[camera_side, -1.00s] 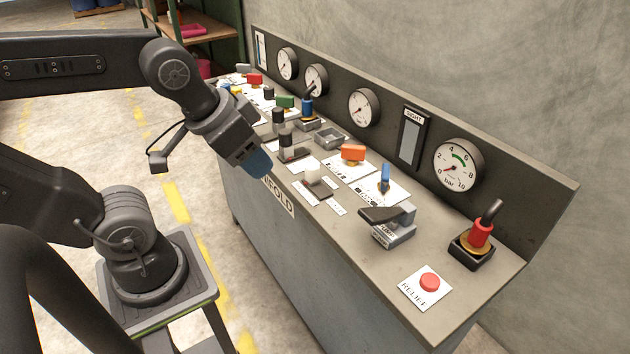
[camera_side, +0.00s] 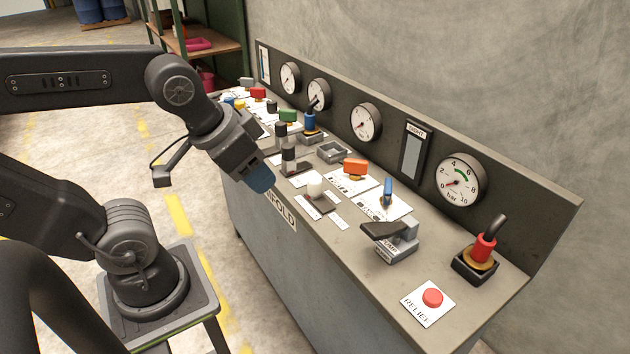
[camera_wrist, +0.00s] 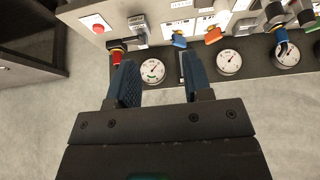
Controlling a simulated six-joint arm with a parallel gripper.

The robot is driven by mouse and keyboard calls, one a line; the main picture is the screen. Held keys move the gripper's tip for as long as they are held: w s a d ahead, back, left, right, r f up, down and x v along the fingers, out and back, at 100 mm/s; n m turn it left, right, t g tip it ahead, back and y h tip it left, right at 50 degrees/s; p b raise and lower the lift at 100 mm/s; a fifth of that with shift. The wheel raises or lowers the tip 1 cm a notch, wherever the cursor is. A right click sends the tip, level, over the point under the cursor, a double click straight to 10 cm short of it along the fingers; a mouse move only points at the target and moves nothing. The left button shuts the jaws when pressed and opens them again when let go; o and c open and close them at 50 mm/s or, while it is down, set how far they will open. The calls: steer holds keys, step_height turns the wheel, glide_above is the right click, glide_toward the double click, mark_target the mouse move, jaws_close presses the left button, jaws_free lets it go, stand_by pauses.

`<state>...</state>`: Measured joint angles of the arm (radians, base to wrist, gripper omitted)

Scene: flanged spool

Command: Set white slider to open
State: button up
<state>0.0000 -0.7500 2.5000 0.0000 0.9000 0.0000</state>
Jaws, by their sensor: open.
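The white slider (camera_side: 314,187) is a small pale knob on a dark slotted plate near the front edge of the panel, with white label cards beside it. I cannot read which labelled end it sits at. My gripper (camera_side: 262,183) with blue fingers is left of the white slider in the side view, apart from it and above the panel's front edge. In the wrist view my gripper (camera_wrist: 160,82) is open and empty, its two blue fingers apart. I cannot make out the white slider in the wrist view.
Around the slider on the panel are black-knobbed sliders (camera_side: 288,157), an orange handle (camera_side: 355,167), a blue lever (camera_side: 387,191), a dark lever on a grey block (camera_side: 392,235), a red-collared lever (camera_side: 482,248) and a red relief button (camera_side: 432,297). Gauges (camera_side: 461,180) line the back.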

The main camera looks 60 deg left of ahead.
steer(key=shift+o, duration=0.3)
steer(key=shift+o, duration=0.7)
steer(key=shift+w, duration=0.1)
steer(key=shift+o, duration=0.8)
steer(key=w+a+g, duration=0.1)
steer(key=w+a, duration=0.1)
steer(key=w, duration=0.3)
steer(key=w+a+n+g, duration=0.1)
steer(key=w+a, duration=0.2)
steer(key=w, duration=0.2)
steer(key=shift+w+a+g+y, duration=0.25)
steer(key=shift+w+g+y, duration=0.05)
steer(key=n+g, duration=0.2)
steer(key=g, duration=0.1)
glide_toward(315, 179)
steer(key=f, duration=1.1)
steer(key=shift+s+a+f, duration=0.1)
steer(key=shift+a+f, duration=0.1)
